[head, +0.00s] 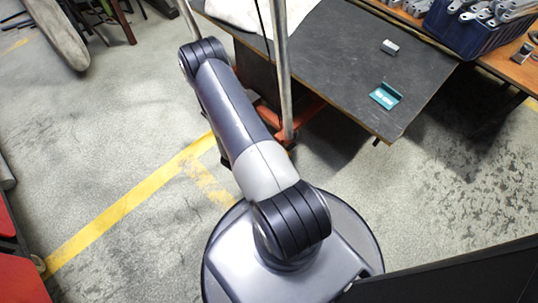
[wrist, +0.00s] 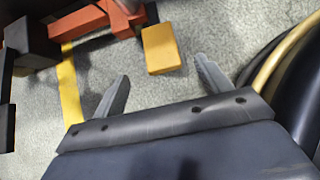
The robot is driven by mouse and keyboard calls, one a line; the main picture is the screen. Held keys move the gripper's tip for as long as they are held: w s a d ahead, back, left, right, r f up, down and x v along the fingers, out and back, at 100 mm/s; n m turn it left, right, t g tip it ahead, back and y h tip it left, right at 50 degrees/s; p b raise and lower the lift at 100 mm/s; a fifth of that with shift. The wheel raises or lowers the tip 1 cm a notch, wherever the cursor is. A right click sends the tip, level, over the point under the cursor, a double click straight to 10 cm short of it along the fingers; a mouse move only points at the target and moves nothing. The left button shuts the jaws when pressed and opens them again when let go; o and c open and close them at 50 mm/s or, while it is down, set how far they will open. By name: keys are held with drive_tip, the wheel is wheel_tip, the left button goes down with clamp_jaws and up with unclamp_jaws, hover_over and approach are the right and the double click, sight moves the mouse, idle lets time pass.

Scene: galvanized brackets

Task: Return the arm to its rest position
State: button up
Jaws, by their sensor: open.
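My gripper (wrist: 163,72) shows in the wrist view with its two grey fingers spread apart and nothing held between them. It points down toward the concrete floor. My arm (head: 235,115) reaches from my base up and to the left in the head view, folded at a dark joint near the top. The gripper itself is hidden in the head view.
A dark-topped table (head: 340,70) at the upper right bears a teal bracket holder (head: 385,96) and a small grey block (head: 390,47). Metal posts (head: 283,75) stand close to my arm. A blue crate (head: 470,32) holds brackets. Floor (head: 110,130) is open at left.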

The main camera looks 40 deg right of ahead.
drive_tip(key=b+x, duration=0.4)
drive_tip(key=x, duration=0.7)
drive_tip(key=shift+f, duration=0.15)
drive_tip(key=shift+a+f, duration=0.1)
drive_tip(key=shift+a, duration=0.05)
